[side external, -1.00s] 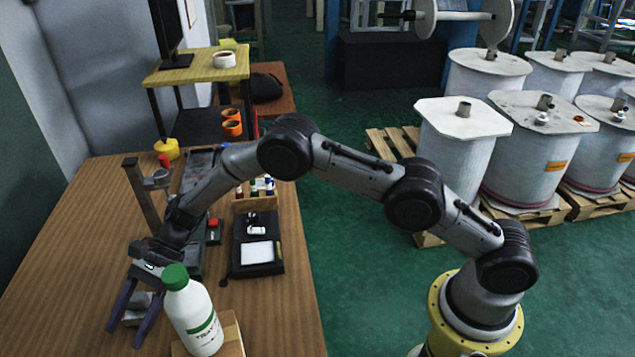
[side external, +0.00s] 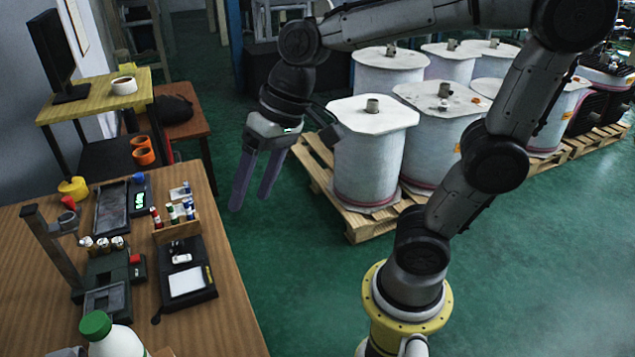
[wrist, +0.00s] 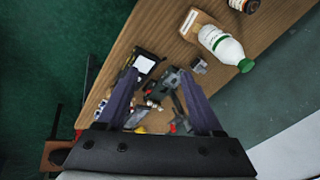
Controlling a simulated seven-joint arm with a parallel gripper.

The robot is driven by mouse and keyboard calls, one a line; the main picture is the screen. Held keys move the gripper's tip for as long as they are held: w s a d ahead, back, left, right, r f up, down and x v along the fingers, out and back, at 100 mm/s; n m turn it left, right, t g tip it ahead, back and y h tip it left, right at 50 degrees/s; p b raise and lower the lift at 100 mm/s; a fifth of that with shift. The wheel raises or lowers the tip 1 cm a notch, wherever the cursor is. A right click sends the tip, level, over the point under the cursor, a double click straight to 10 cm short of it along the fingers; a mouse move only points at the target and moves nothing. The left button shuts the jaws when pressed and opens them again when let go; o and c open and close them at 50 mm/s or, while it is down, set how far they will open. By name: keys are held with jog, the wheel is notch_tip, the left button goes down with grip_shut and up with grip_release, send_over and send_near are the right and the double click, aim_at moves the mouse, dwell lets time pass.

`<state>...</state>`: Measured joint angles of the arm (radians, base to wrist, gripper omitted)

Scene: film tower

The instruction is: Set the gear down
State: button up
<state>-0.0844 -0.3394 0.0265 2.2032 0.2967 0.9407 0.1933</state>
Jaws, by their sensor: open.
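My gripper (side external: 251,203) is open and empty, its two purple-grey fingers pointing down. In the side view it hangs high and appears over the green floor to the right of the wooden table (side external: 235,325). In the wrist view the open fingers (wrist: 155,78) frame the table far below, with nothing between them. A small grey metal piece (wrist: 200,66) lies on the table beside the white bottle (wrist: 221,44) in the wrist view. It may be the gear, but it is too small to tell.
The green-capped bottle (side external: 113,340) stands at the table's front. A black fixture (side external: 105,285), a clipboard-like pad (side external: 187,282) and a wooden rack (side external: 178,232) of small bottles fill the table's middle. White drums (side external: 370,150) stand on pallets at the right.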

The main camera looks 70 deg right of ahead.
jog(key=s+d+f+n+t+h, duration=0.2)
jog(key=s+d+h, duration=0.1)
jog(key=s+d, duration=0.4)
jog(key=shift+s+d+n, duration=0.25)
jog(key=shift+s+n, duration=0.15)
jog(key=shift+s, duration=0.8)
jog(key=shift+o, duration=0.5)
